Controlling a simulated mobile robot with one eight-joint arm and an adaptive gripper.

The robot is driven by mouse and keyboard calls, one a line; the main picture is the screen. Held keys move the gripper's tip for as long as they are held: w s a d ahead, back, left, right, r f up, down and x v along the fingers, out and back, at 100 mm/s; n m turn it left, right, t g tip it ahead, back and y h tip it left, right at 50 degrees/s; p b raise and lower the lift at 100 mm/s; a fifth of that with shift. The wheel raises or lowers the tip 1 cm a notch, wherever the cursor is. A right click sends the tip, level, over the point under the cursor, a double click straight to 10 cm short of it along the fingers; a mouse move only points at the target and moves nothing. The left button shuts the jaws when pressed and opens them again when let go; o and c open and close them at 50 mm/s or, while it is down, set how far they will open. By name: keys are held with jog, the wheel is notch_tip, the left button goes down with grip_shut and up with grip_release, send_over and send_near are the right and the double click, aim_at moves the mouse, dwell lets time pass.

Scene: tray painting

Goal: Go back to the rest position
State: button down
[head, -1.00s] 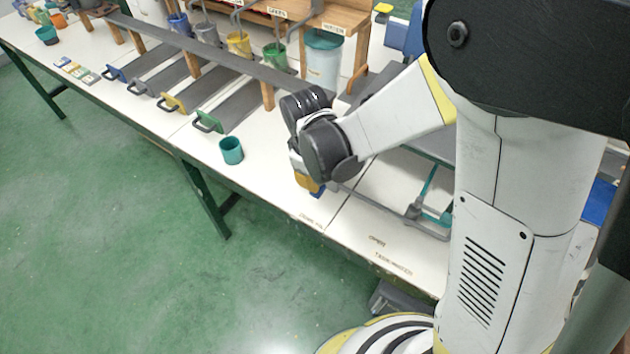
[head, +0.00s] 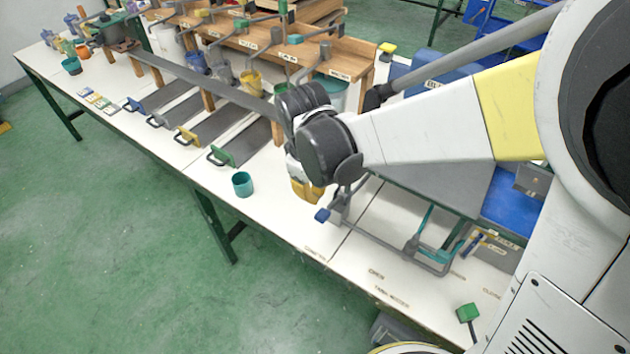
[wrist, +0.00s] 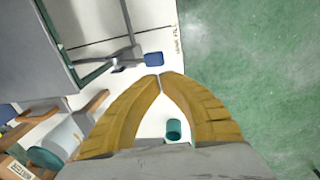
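My gripper (head: 308,195) hangs over the white table near its front edge, pointing down. In the wrist view its two yellow fingers (wrist: 161,76) meet at the tips, with nothing held between them. The gap further back between the fingers is empty, and the table and a cup show through it. In the head view my arm reaches in from the right, and its wrist hides part of the table behind it.
A teal cup (head: 242,184) stands on the table left of my gripper. A lever with a blue knob (head: 322,215) is close beside my fingers, at a frame with teal bars (head: 424,230). Grey ramps with coloured handles (head: 222,156) lie further left. Green floor in front is clear.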

jog(key=shift+r, duration=0.2)
dwell(0.4)
jog(key=s+d+r+m+t, duration=0.3)
jog(key=s+d+r+m, duration=0.2)
jog(key=d, duration=0.3)
jog(key=s+d+r+m+t, duration=0.3)
jog(key=s+d+r+m, duration=0.2)
jog(key=d, duration=0.3)
jog(key=shift+r+y+b, duration=0.2)
jog(key=shift+y+b, duration=0.2)
jog(key=shift+b, duration=0.05)
dwell(0.7)
